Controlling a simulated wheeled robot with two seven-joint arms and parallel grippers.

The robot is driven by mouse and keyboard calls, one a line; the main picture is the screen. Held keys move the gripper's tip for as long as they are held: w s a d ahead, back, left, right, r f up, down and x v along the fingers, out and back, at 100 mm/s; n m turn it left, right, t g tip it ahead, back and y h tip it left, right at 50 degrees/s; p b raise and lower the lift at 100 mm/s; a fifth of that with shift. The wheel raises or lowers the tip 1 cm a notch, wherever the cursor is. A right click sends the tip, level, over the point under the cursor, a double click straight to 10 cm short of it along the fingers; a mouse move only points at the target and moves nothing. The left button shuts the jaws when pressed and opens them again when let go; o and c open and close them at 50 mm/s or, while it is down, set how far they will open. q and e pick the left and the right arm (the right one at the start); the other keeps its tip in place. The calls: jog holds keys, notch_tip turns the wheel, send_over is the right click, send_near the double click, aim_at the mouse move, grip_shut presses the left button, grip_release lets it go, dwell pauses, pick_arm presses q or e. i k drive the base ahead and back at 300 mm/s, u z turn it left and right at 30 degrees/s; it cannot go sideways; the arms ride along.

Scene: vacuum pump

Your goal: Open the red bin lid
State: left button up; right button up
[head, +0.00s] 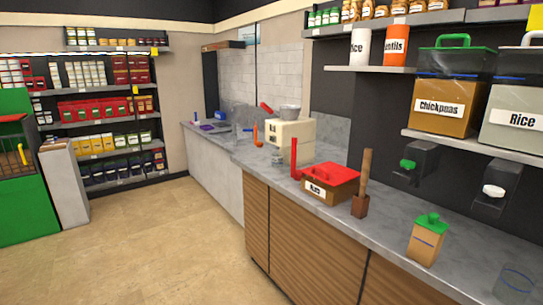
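A brown bin (322,192) with a white label stands on the grey counter, near the middle of the view. Its red lid (333,174) lies on top and looks shut. A red upright piece (294,158) stands at the bin's left end; I cannot tell whether it is joined to the bin. Neither of my grippers shows in the head view.
A wooden block with a tall stick (362,190) stands close to the bin's right. A green-lidded container (427,240) and a clear glass (514,285) are farther right on the counter (390,223). A cream appliance (290,140) stands behind. Open floor (165,245) lies left.

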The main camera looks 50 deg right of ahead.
aim_at(334, 174)
jog(key=z, duration=0.25)
jog(key=i, duration=1.05)
jog(key=z, duration=1.5)
jog(key=i, duration=0.85)
jog(key=z, duration=0.95)
